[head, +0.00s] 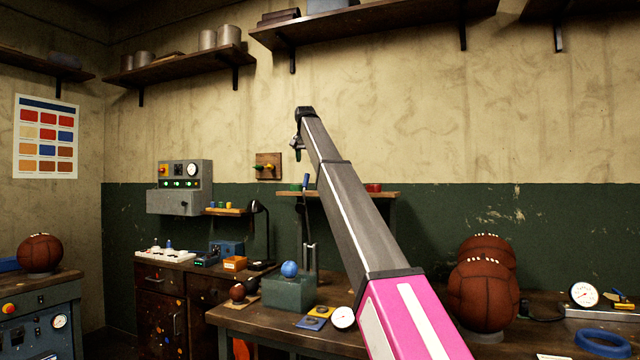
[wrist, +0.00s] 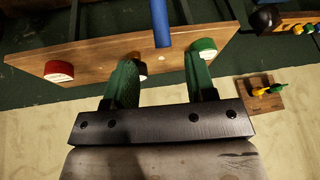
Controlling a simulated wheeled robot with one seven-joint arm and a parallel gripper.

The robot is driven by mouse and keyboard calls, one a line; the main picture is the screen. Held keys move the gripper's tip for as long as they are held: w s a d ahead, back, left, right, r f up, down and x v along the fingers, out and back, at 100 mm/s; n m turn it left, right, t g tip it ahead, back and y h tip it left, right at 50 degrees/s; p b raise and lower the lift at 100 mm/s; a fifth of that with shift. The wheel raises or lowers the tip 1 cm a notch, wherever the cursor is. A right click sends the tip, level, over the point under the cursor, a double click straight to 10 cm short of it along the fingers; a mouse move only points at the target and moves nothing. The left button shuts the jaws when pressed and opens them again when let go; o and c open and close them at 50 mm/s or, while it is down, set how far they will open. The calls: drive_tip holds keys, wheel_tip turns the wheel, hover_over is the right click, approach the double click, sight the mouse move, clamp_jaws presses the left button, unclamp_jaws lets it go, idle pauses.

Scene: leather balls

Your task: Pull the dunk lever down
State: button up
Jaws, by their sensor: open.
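The dunk lever looks to be the upright rod with a blue handle (head: 306,181) at the workbench, rising beside a green box (head: 288,292) with a blue ball on it. The lever stands upright. The blue handle also shows at the top middle of the wrist view (wrist: 161,20). My gripper (head: 297,150) hangs from the raised arm, above the handle in the head view. In the wrist view its two green fingers (wrist: 160,68) are apart with nothing between them, and the handle lies beyond their tips. My arm hides part of the bench behind it.
A wooden shelf (head: 338,194) with red and green round pieces is on the wall behind the lever. A wooden plaque with pegs (head: 267,166) and a grey control box (head: 180,188) are to its left. Brown leather balls (head: 482,298) sit on the bench at right.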

sight(306, 178)
drive_tip(key=x, duration=1)
drive_tip(key=shift+w+f, duration=0.15)
drive_tip(key=shift+f, duration=0.2)
drive_tip(key=shift+c, duration=0.4)
clamp_jaws()
